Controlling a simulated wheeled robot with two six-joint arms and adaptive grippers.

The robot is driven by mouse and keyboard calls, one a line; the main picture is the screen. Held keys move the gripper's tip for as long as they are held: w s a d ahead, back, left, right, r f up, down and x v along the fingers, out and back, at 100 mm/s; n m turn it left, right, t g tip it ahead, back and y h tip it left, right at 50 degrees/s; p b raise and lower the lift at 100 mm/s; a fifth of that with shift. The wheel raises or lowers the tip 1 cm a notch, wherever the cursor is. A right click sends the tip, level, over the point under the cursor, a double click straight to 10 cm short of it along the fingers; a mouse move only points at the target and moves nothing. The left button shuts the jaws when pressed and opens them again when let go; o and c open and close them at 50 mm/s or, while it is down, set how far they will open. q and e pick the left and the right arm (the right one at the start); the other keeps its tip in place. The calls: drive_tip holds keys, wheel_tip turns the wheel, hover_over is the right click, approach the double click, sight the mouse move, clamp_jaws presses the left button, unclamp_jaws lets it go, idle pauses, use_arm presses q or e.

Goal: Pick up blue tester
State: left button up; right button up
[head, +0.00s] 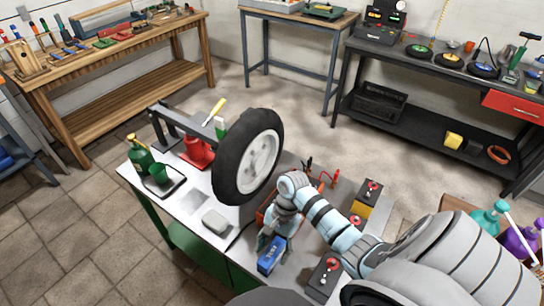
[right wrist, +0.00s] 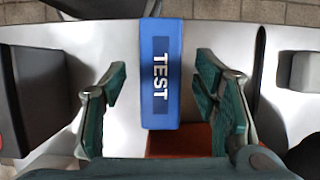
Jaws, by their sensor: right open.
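The blue tester (head: 271,258) lies on the white top of the green workbench, near its front edge. In the right wrist view the tester (right wrist: 161,105) is a blue block with a white TEST label. My right gripper (head: 271,243) is right above it, pointing down. In the right wrist view the open fingers of the gripper (right wrist: 163,75) stand on either side of the tester, with a gap on both sides. I cannot tell how far the fingertips are above the bench. My left gripper is not in view.
A grey block (head: 215,221) lies to the left. A red-orange thing (right wrist: 180,143) shows under the gripper.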

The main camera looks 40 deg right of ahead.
drive_tip(key=shift+x, duration=0.8)
drive_tip(key=shift+d, duration=0.1)
drive_tip(key=shift+f+p, duration=0.15)
drive_tip(key=shift+p, duration=0.15)
clamp_jaws()
